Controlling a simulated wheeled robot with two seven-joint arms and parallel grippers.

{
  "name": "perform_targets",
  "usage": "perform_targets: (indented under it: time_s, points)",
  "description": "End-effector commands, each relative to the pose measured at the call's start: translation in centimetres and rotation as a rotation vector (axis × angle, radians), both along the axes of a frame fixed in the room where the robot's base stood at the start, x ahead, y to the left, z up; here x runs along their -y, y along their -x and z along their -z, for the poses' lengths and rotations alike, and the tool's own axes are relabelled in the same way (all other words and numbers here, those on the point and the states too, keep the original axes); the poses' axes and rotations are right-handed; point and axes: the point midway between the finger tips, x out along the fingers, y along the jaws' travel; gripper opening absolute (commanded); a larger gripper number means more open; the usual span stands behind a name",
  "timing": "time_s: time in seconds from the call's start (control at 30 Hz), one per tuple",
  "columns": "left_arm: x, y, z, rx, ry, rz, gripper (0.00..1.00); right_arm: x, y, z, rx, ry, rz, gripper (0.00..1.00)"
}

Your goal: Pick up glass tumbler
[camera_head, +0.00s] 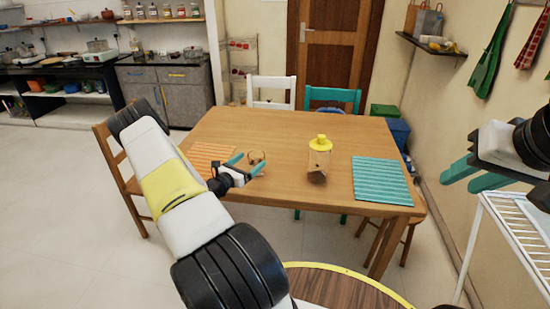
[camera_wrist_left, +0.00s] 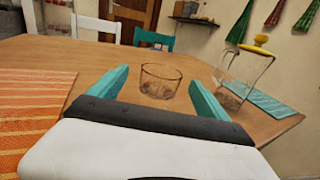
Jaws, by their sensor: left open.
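A small clear glass tumbler (camera_head: 257,157) stands upright on the wooden table (camera_head: 285,125), left of the middle in the head view. In the left wrist view the tumbler (camera_wrist_left: 160,82) shows straight ahead, between my left fingers in the picture. My left gripper (camera_head: 246,164) is open and empty, with its teal fingertips close to the tumbler at its near side. I cannot tell whether they touch it. My right gripper (camera_head: 462,178) is at the right edge of the head view, away from the table, with its two teal fingers apart.
A clear jar with a yellow lid (camera_head: 319,158) stands right of the tumbler. An orange striped mat (camera_head: 208,158) lies left, a teal striped mat (camera_head: 380,179) right. Chairs surround the table. A white rack (camera_head: 515,230) stands at right. The table's back is clear.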

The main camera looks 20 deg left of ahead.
Motion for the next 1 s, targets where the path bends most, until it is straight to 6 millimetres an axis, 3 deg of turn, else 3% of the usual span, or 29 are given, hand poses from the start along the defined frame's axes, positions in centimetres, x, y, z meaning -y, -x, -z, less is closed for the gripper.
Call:
perform_targets:
  time_s: [0.23,0.57,0.9,1.0]
  points:
    - [0.9,-3.5,0.4,0.001,-0.002,0.002,0.88,0.0,0.0,0.0,0.000,0.000,0.000,0.35]
    - [1.0,-4.1,0.4,0.000,-0.001,0.003,0.86,0.0,0.0,0.0,0.000,0.000,0.000,0.35]
    - [1.0,-4.1,0.4,0.000,-0.001,0.002,0.19,0.0,0.0,0.0,0.000,0.000,0.000,0.35]
    - [1.0,-4.1,0.3,0.002,-0.002,0.003,0.04,0.0,0.0,0.0,0.000,0.000,0.000,0.35]
